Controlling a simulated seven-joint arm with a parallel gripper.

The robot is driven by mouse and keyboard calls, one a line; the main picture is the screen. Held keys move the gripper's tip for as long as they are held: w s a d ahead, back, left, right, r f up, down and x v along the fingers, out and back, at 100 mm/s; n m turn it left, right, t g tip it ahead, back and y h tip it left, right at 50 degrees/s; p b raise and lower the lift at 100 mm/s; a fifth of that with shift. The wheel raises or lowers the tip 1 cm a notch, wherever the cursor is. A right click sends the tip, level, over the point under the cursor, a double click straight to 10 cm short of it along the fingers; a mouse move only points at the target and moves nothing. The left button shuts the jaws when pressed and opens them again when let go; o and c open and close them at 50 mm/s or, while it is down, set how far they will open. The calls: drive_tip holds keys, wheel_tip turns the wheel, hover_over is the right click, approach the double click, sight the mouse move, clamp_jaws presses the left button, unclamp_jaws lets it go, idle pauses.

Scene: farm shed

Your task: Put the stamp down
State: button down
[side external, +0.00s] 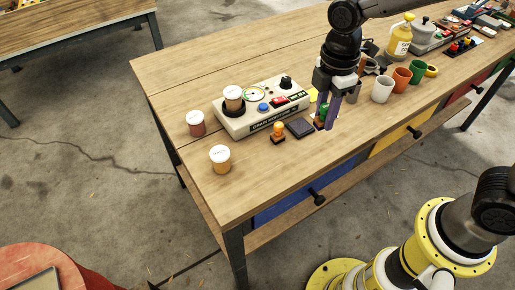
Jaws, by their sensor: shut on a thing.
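My gripper (326,122) points down over the wooden table and is shut on a green-handled stamp (322,112). The stamp is partly hidden by the purple fingers; its base is low, at or just above the tabletop, and I cannot tell whether it touches. A second stamp with an orange handle (278,129) stands upright on the table to the left. A dark ink pad (299,128) lies between the two stamps.
A cream machine (262,122) with knobs and a jar on it stands behind the stamps. Two more lidded jars (197,124) (220,159) stand left. White, orange and green cups (382,89) stand right of my gripper. The table's front strip (262,185) is clear.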

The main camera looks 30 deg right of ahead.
drive_tip(key=s+a+r+n, duration=0.1)
drive_tip(key=s+a+r, duration=0.1)
drive_tip(key=s+a, duration=0.15)
hover_over(257, 150)
drive_tip(key=shift+n, duration=0.3)
wheel_tip(257, 150, down, 10)
drive_tip(key=shift+s+d+r, duration=0.15)
drive_tip(key=shift+f, duration=1.8)
drive_tip(key=shift+f, duration=0.1)
drive_tip(key=c, duration=0.6)
unclamp_jaws()
